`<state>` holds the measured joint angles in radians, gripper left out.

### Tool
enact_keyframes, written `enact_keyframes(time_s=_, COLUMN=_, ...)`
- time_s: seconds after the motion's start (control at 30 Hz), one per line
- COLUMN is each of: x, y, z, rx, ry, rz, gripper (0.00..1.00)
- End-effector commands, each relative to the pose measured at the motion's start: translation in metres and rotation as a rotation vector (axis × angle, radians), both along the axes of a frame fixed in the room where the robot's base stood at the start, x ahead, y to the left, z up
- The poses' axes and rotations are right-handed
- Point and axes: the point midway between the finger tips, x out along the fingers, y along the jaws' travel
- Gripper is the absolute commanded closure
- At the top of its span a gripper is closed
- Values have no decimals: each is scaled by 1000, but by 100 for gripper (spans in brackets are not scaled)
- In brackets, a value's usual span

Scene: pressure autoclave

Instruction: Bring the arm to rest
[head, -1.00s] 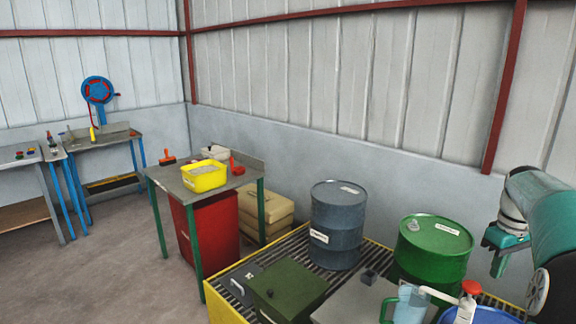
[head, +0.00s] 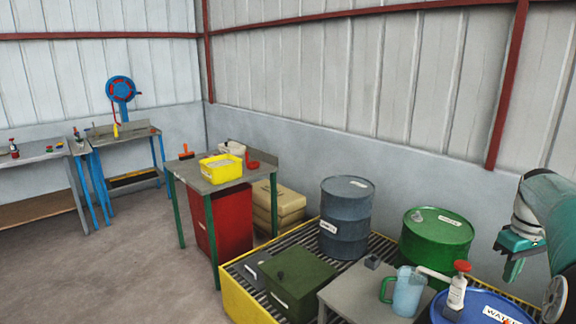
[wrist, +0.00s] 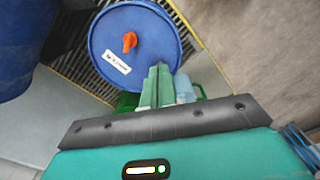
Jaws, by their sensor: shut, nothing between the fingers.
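My gripper (head: 514,268) is at the right edge of the head view, fingers pointing down, to the right of the green drum. In the wrist view my gripper (wrist: 158,72) has its green fingers together, with nothing between them. Beyond the fingertips lies the top of a blue drum (wrist: 112,45) with an orange cap and a white label. The fingers look apart from it, though the gap is hard to judge.
The blue drum (head: 475,312), green drum (head: 435,240) and grey drum (head: 346,215) stand near the wall. A green box (head: 300,283) sits on the yellow-edged grating. The floor at left is clear.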

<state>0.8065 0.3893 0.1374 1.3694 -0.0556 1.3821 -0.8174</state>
Motion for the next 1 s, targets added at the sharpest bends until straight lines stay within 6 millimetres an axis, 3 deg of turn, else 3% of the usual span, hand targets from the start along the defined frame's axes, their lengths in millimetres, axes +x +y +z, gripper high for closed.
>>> enact_keyframes(time_s=0.27, x=7, y=64, z=26, rx=-47, ry=-44, rz=-6, gripper=100)
enact_keyframes(time_s=0.47, x=-1, y=124, z=42, rx=-80, ry=-95, rz=-18, gripper=100)
enact_keyframes(time_s=0.73, x=-43, y=233, z=55, rx=-108, ry=-219, rz=-54, gripper=100)
enact_keyframes(time_s=1.0, x=-107, y=319, z=39, rx=-69, ry=-360, rz=-95, gripper=100)
